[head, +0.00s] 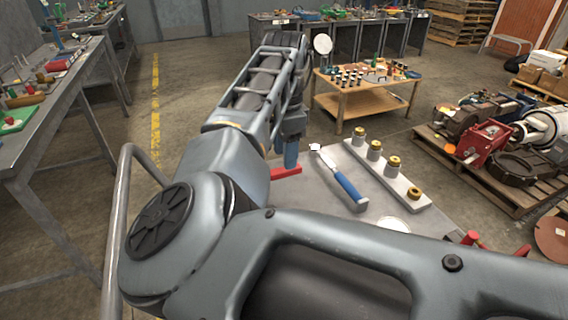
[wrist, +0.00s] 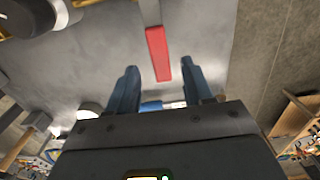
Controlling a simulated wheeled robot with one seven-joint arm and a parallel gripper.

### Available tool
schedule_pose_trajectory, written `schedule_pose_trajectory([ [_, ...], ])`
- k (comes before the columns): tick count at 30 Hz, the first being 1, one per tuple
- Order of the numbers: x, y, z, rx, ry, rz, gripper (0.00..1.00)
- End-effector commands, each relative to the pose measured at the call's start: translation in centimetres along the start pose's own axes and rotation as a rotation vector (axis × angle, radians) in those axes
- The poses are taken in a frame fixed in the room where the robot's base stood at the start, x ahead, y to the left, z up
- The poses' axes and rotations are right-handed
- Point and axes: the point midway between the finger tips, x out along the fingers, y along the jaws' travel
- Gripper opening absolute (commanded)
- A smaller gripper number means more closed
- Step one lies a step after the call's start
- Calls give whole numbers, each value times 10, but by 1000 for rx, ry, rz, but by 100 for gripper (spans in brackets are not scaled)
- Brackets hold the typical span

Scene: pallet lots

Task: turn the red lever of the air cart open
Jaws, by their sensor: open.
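The red lever (head: 286,173) sticks out at the near left side of the grey-topped cart (head: 325,195). In the wrist view the lever (wrist: 158,53) is a red bar on a grey metal stem. My gripper (wrist: 160,69) is open, with blue fingers on either side of the lever's free end in the picture. Nothing is gripped; I cannot tell whether a finger touches the lever. In the head view my gripper (head: 291,158) points down just above the lever, partly hidden by my arm.
On the cart lie a blue-handled tool (head: 345,186) and a pale rail (head: 400,185) with several brass fittings. A wooden table (head: 350,103) stands behind. A pallet (head: 475,170) with machine parts is at right, a workbench (head: 45,125) at left. Floor between is clear.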

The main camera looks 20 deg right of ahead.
Motion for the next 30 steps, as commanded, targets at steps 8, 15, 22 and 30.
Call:
schedule_pose_trajectory([
  [8,34,0,0,-1,0,1,51],
  [15,39,0,0,0,1,0,51],
  [22,39,0,0,0,1,0,41],
  [30,39,0,0,0,1,0,15],
])
